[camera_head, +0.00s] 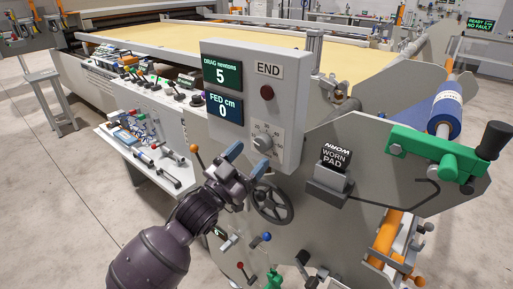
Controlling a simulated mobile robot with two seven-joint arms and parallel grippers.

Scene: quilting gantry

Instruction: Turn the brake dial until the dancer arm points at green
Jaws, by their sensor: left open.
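A grey knob-like dial (263,142) with a numbered scale sits low on the grey control panel (291,110). The numbers around it are too small to read surely. The panel's displays read "DRAG newtons 5" (221,74) and "FED cm 0" (222,106). My left gripper (246,162) is open, its blue fingertips just below and left of the dial. I cannot tell whether they touch the panel, but nothing shows between them. I cannot pick out the dancer arm or its green mark surely. My right gripper is not in view.
A dark handwheel (272,203) is right beside my left gripper. A "WORN PAD" holder (330,180) juts out to the right, near a green bracket (435,152) and a blue roll (446,110). A tool shelf (148,155) is at left. Open floor lies at lower left.

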